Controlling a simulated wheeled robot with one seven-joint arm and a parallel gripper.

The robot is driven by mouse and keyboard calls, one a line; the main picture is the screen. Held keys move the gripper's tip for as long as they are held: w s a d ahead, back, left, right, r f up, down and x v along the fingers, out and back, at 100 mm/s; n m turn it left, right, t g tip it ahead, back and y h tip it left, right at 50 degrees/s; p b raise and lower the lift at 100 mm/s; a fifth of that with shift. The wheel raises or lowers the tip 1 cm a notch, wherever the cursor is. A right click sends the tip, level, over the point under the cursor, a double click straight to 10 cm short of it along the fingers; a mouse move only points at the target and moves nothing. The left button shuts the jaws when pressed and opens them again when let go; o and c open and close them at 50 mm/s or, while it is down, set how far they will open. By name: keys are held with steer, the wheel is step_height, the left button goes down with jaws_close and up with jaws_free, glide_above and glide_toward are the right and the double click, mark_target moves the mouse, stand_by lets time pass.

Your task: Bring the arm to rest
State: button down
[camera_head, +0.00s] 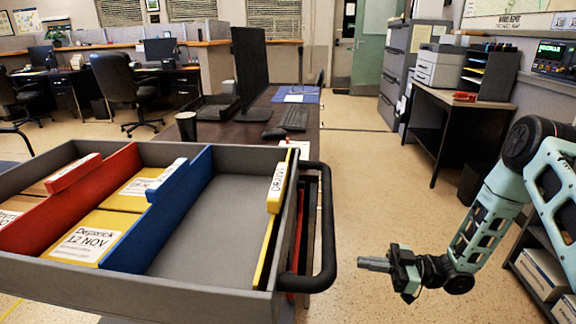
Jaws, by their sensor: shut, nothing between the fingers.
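My gripper (376,264) hangs at the lower right of the head view, pointing left, with its fingers together and empty. My teal and black arm (490,215) bends down to it from the right edge. In the picture, the gripper is just right of the black handle (326,240) of a grey file cart, with a gap between them. Nothing is seen touching the gripper.
The grey cart tray (190,290) holds red (75,205), blue (165,210) and yellow (277,190) dividers and labelled folders (85,240). Behind it is a dark desk (300,135). A printer stand (450,120) and shelf (545,265) are at right. Open floor (385,195) lies between.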

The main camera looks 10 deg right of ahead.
steer(key=w+d+r+m+t+h, duration=0.35)
steer(key=w+h, duration=0.45)
steer(key=h, duration=0.3)
steer(key=s+d+r+m+g+h, duration=0.2)
steer(key=s+d+r+m+h, duration=0.35)
steer(key=r+m+h, duration=0.2)
steer(key=s+a+r+m+g, duration=0.1)
steer(key=s+r+m+g, duration=0.1)
steer(key=s, duration=0.4)
steer(key=s+a+r+m+g, duration=0.2)
steer(key=s, duration=0.5)
steer(key=s+a+r+n+g, duration=0.1)
steer(key=s+a+n, duration=0.3)
steer(key=s+a, duration=0.4)
steer(key=s+a+r+n+g, duration=0.2)
steer(key=s+a+n, duration=0.3)
steer(key=a, duration=0.5)
step_height(320, 180, up, 15)
steer(key=m+p, duration=0.1)
steer(key=p, duration=1.4)
steer(key=shift+s+a+r+y+p, duration=0.15)
steer(key=shift+s+r+y+p, duration=0.05)
steer(key=shift+s+y+p, duration=0.2)
